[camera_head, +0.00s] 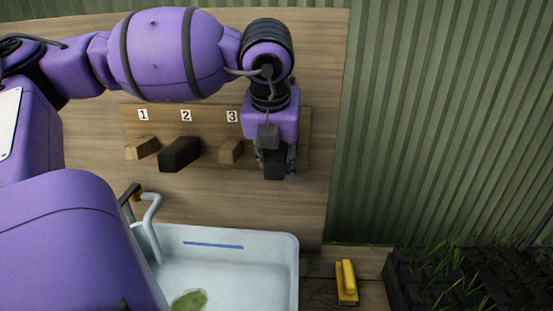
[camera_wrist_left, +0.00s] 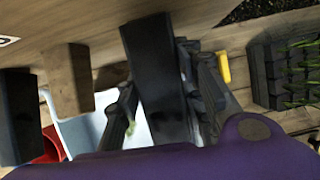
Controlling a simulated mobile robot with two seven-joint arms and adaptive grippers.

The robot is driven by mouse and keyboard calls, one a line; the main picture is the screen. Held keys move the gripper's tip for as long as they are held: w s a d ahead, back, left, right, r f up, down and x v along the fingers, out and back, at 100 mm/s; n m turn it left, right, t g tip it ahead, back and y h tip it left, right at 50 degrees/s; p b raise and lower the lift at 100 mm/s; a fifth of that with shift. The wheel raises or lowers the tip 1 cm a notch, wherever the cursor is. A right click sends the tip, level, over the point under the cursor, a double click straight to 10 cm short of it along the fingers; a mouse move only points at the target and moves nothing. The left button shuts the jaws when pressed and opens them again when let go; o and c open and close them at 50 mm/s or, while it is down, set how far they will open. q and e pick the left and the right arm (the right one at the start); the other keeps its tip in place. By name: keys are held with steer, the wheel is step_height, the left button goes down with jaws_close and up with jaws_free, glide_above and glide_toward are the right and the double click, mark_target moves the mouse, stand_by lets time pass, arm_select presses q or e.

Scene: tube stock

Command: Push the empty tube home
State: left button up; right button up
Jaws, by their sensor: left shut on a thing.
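My left gripper (camera_head: 276,165) is in front of the wooden board, right of label 3. In the left wrist view its fingers are shut on a black square tube (camera_wrist_left: 152,65) that sticks out from the board. A tan tube (camera_head: 142,148) sticks out under label 1, a longer black tube (camera_head: 180,154) under label 2, and a tan tube (camera_head: 231,151) under label 3. The label-3 tube (camera_wrist_left: 68,80) and the label-2 tube (camera_wrist_left: 20,115) also show in the left wrist view. I cannot tell which tube is empty. My right gripper is out of view.
A pale basin (camera_head: 270,238) with a grey pipe (camera_head: 150,228) stands below the board. A yellow-handled thing (camera_head: 346,283) lies to its right, beside a black planter tray (camera_head: 440,275) with grass. Green corrugated wall (camera_head: 430,120) fills the right side.

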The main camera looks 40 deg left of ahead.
arm_select(q)
steer(key=shift+w+a+f, duration=0.1)
steer(key=shift+w+a, duration=0.05)
steer(key=o, duration=1.2)
steer(key=v, duration=1.2)
steer(key=shift+a, duration=0.1)
